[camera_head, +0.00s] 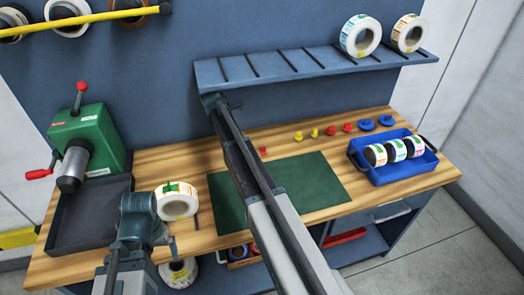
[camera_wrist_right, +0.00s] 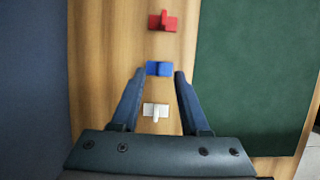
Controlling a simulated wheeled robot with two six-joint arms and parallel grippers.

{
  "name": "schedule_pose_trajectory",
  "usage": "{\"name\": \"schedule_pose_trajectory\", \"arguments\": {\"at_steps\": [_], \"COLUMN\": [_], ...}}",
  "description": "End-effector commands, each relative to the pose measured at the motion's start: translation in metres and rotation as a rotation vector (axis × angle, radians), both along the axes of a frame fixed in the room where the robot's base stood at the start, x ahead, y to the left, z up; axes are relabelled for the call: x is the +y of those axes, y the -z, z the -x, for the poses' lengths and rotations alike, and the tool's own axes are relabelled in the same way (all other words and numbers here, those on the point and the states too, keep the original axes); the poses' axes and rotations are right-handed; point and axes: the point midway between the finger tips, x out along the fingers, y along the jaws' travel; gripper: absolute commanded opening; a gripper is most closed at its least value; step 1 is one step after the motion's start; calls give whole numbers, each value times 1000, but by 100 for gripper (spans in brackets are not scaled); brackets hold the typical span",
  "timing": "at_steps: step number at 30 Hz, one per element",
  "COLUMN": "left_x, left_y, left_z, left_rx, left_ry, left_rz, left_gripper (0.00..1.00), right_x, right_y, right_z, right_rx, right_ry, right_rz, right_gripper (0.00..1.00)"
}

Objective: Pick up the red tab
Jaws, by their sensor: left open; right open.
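A red tab (camera_wrist_right: 163,21) stands on the wooden bench in the right wrist view, beyond the fingertips of my right gripper (camera_wrist_right: 159,73). It also shows in the head view (camera_head: 263,151), just right of my right arm. The right gripper is open and points down at the bench. A blue tab (camera_wrist_right: 159,69) lies between its fingertips and a white tab (camera_wrist_right: 155,110) is nearer the palm. Two more red tabs (camera_head: 331,130) stand farther right in the head view. My left gripper (camera_head: 168,242) is open near the bench's front edge. My right arm hides the right gripper in the head view.
A green mat (camera_head: 315,180) lies in front of the tabs. Yellow tabs (camera_head: 306,134) and blue tabs (camera_head: 367,124) continue the row. A blue crate (camera_head: 405,173) of rolls stands right; a green machine (camera_head: 95,130), dark tray (camera_head: 88,218) and label roll (camera_head: 176,203) stand left. A shelf (camera_head: 300,68) overhangs behind.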

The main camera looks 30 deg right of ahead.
Motion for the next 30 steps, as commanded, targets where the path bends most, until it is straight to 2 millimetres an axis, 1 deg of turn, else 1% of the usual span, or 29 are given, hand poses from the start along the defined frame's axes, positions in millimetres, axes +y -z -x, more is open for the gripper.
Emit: {"name": "schedule_pose_trajectory", "arguments": {"at_steps": [1,3,6,9,12,19,23,30], "left_x": [0,0,0,0,0,0,0,0], "left_y": [0,0,0,0,0,0,0,33], "left_z": [0,0,0,0,0,0,0,0], "left_rx": [0,0,0,0,0,0,0,0], "left_ry": [0,0,0,0,0,0,0,0], "left_rz": [0,0,0,0,0,0,0,0], "left_gripper": [97,97,97,97,97,97,97,97], "right_x": [-11,-24,-38,-48,-52,-55,-64,-75], "right_y": [0,0,0,0,0,0,0,33], "right_z": [3,6,9,12,12,13,16,18], "right_rx": [0,0,0,-1,0,0,0,0], "right_ry": [3,3,1,2,0,0,2,1], "right_rz": [0,0,0,0,0,0,0,0], "right_gripper": [45,45,45,45,45,45,45,45]}}
